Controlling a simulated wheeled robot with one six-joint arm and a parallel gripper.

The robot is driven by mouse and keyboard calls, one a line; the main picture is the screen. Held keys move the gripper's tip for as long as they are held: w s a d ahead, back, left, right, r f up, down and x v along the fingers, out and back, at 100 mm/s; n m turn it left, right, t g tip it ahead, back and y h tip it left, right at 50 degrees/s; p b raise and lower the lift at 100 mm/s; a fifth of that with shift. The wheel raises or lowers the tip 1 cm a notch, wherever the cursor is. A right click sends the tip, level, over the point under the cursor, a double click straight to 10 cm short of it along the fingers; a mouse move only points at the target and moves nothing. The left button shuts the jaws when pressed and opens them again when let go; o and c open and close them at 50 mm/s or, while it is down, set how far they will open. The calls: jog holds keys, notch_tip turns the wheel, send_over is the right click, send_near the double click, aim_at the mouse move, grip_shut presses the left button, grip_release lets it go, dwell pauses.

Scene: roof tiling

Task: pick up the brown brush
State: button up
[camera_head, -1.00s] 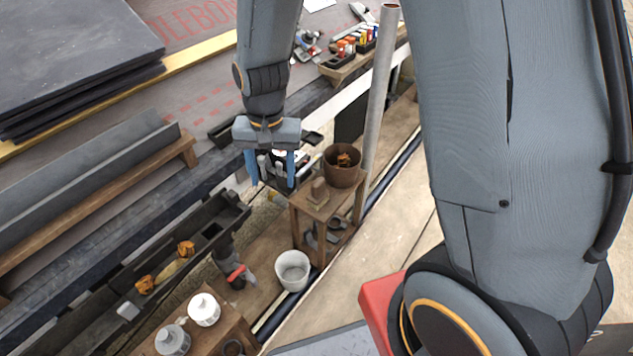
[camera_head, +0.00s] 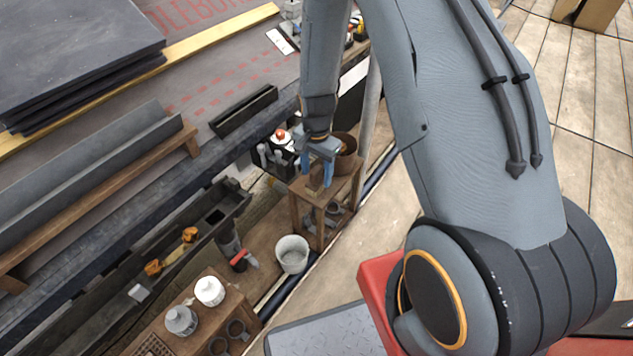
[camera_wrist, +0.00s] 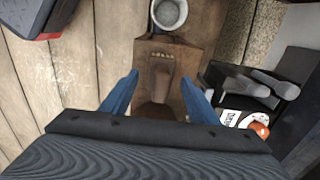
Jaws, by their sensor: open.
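The brown brush (camera_wrist: 160,76) lies on top of a small wooden stand (camera_wrist: 187,50). In the head view the brush (camera_head: 315,185) shows only partly, behind my fingers. My gripper (camera_head: 317,174) is over the stand, pointing down, with its two blue fingers apart. In the wrist view my gripper (camera_wrist: 160,80) has one finger on each side of the brush, with gaps between. Nothing is held. I cannot tell the exact height of the fingertips above the stand top.
A brown bucket (camera_head: 347,160) stands on the stand just behind my gripper. A white bucket (camera_head: 292,254) is on the floor in front. A black holder with grey-handled tools (camera_wrist: 290,78) is close beside the stand. A grey pole (camera_head: 371,110) rises behind it.

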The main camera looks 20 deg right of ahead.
aim_at(316, 179)
notch_tip(316, 179, down, 4)
jog(key=shift+w+r+b, duration=0.1)
jog(key=shift+b, duration=0.25)
jog(key=shift+c, duration=0.5)
jog(key=c, duration=1)
jog(key=shift+c, duration=0.2)
jog(key=shift+r, duration=0.15)
notch_tip(316, 179, up, 10)
jog(key=shift+f+p, duration=0.1)
jog(key=shift+p, duration=0.95)
